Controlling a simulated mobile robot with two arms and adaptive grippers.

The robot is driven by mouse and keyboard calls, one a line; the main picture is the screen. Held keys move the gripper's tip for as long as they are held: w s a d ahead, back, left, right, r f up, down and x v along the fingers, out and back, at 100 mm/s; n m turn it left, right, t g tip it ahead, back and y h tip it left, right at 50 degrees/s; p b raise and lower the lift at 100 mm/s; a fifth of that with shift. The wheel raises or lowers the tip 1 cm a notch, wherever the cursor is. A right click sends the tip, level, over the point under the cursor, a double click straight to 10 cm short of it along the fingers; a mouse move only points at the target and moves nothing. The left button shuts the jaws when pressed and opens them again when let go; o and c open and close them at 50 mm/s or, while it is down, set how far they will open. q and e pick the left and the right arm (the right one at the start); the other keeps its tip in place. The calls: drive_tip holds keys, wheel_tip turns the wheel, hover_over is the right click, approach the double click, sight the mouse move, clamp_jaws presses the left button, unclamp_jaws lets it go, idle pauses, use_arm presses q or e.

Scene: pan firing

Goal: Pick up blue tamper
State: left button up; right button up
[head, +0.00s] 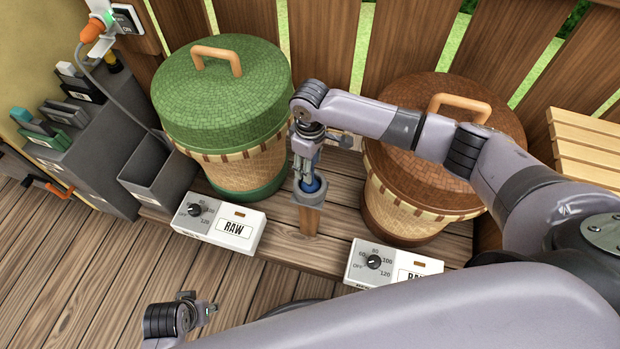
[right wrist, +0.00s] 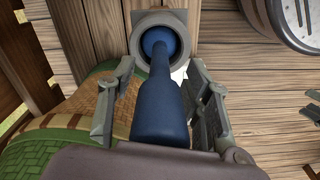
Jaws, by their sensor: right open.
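The blue tamper (head: 310,184) stands upright in a grey ring holder (head: 309,196) on a wooden post between the two kilns. In the right wrist view the tamper (right wrist: 163,100) runs up the middle, its far end inside the holder (right wrist: 187,52). My right gripper (head: 306,168) is above the holder with its fingers around the tamper's handle. In the right wrist view the open fingers (right wrist: 160,95) are on either side of the handle, with a gap visible on both sides. My left gripper (head: 205,312) is low in the head view; its finger state is unclear.
A green-lidded kiln (head: 225,95) stands left of the holder and a brown-lidded kiln (head: 420,205) right. Two control boxes marked RAW, left (head: 218,222) and right (head: 385,265), sit in front. A grey bin (head: 160,170) stands at left. A wooden fence (head: 325,45) closes the back.

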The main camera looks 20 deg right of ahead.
drive_tip(key=shift+c, duration=0.2)
clamp_jaws()
idle(0.6)
